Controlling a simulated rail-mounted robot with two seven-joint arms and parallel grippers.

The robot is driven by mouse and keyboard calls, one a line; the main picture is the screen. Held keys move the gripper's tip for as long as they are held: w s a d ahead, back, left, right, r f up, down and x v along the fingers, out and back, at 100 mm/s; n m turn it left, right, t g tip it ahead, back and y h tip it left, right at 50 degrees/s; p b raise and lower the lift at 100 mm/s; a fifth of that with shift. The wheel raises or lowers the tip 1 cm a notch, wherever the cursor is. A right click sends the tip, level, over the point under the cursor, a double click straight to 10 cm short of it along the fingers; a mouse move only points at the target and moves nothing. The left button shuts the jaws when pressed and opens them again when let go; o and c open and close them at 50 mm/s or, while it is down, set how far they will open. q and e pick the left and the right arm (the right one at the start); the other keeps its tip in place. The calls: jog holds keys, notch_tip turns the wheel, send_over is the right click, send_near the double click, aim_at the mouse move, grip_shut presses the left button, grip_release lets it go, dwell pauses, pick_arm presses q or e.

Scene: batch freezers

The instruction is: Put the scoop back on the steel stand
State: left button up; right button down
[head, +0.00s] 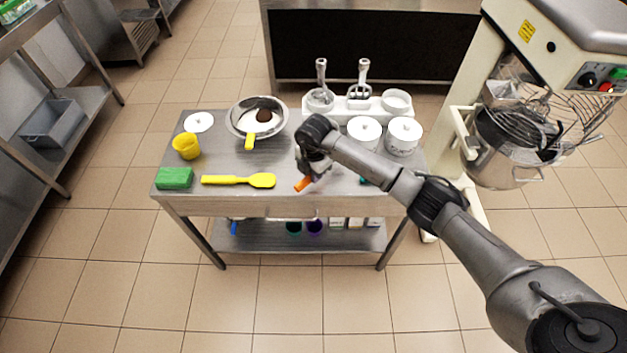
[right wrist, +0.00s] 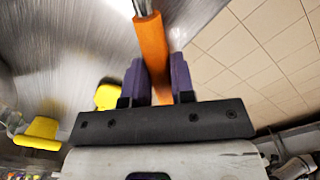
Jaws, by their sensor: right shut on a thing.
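My right gripper (head: 314,168) is low over the front middle of the steel table (head: 235,205). In the right wrist view its purple fingers (right wrist: 157,70) are shut on an orange handle (right wrist: 151,45) with a steel shaft at its far end. The handle's orange end (head: 302,184) also shows in the head view; I take it to be the scoop's, but its head is hidden. Whether it touches the table, I cannot tell. I cannot pick out a separate steel stand for certain. My left gripper is not in view.
A yellow spatula (head: 228,181), green sponge (head: 174,178), yellow cup (head: 187,146) and steel bowl (head: 276,107) are on the left. White tubs (head: 403,138) stand right, behind my arm. Two steel-handled utensils (head: 321,72) stand at the back. A large mixer (head: 455,125) is beside the table.

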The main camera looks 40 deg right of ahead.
aim_at(314, 186)
notch_tip(314, 186, down, 4)
jog(key=shift+r+b, duration=0.1)
jog(key=shift+b, duration=0.35)
jog(key=shift+f, duration=0.2)
jog(key=c, duration=1)
grip_release()
jog(key=shift+o, duration=0.2)
jog(key=shift+r, duration=0.15)
